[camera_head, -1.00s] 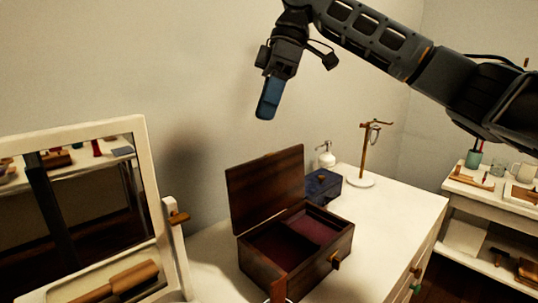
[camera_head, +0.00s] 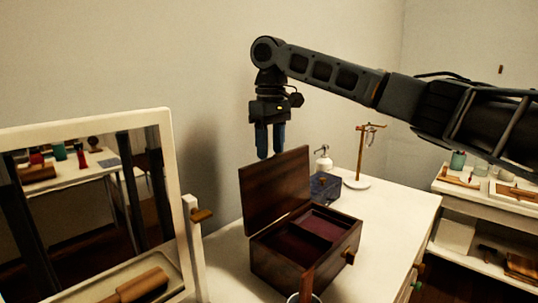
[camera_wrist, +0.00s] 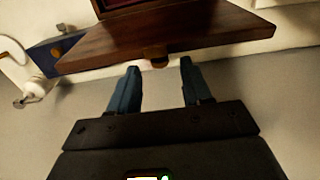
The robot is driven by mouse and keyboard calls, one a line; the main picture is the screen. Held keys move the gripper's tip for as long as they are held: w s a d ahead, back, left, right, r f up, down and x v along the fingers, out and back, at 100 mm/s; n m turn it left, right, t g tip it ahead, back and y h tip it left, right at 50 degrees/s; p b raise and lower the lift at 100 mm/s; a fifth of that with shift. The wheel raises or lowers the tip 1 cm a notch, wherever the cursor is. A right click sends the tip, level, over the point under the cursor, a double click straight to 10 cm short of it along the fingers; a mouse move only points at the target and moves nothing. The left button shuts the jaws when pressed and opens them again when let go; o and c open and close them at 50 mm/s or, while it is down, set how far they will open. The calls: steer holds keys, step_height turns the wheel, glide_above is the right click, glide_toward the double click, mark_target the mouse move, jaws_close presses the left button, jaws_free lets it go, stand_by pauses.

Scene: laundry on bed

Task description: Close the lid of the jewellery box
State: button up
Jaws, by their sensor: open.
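The jewellery box (camera_head: 305,250) is dark brown wood with a dark red lining. It stands on the white dresser top. Its lid (camera_head: 274,188) is raised and leans a little back, open. My gripper (camera_head: 270,150) is pointing down behind the lid, with its blue fingertips close to the lid's upper edge. In the wrist view the lid (camera_wrist: 165,38) lies ahead of the two fingers (camera_wrist: 155,88), with a small wooden tab on its edge between them. The gripper is open and empty. I cannot tell whether a finger touches the lid.
A blue box (camera_head: 325,188), a white bottle (camera_head: 323,160) and a wooden stand (camera_head: 361,158) are behind the box. A white-framed mirror (camera_head: 170,190) stands at left. A wooden handle in a cup is at the front. The right dresser top (camera_head: 395,215) is clear.

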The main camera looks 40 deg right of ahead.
mark_target(276, 185)
steer(key=shift+f, duration=1.3)
steer(key=shift+c, duration=0.5)
jaws_close()
